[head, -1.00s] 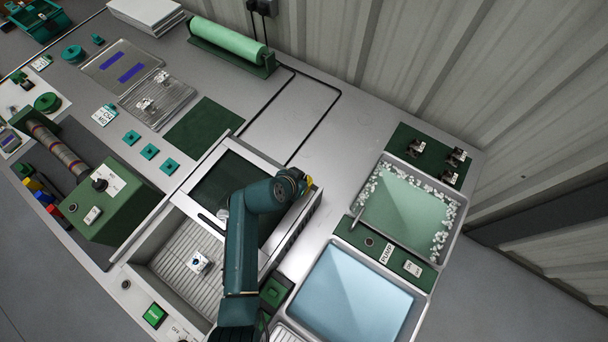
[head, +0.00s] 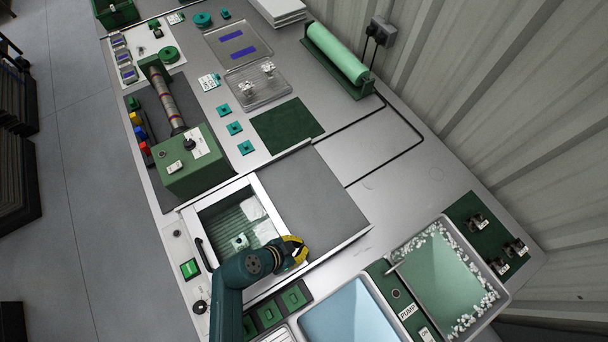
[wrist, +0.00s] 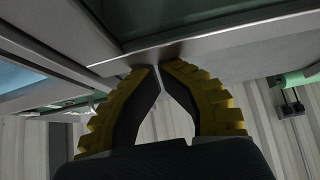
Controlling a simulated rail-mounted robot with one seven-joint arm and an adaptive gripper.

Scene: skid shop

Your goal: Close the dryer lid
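The dryer lid (head: 265,193), a pale frame around a clear window, lies flat over the dryer's ribbed bed. A dark handle (head: 204,254) is at its left side. Through the window I see a small white part (head: 240,242) and pale patches on the bed. My gripper (head: 300,249), with yellow fingers, is at the lid's lower right edge. In the wrist view my gripper (wrist: 161,68) has its fingertips drawn together, close against a metal edge. I cannot tell whether they touch it. My arm hides the lid's lower corner.
A grey flat deck (head: 310,205) lies right of the lid, clear of objects. A green control box (head: 190,160) stands at the upper left. A blue basin (head: 350,318) and a green basin (head: 450,270) are at the lower right. A green start button (head: 190,268) is beside the lid.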

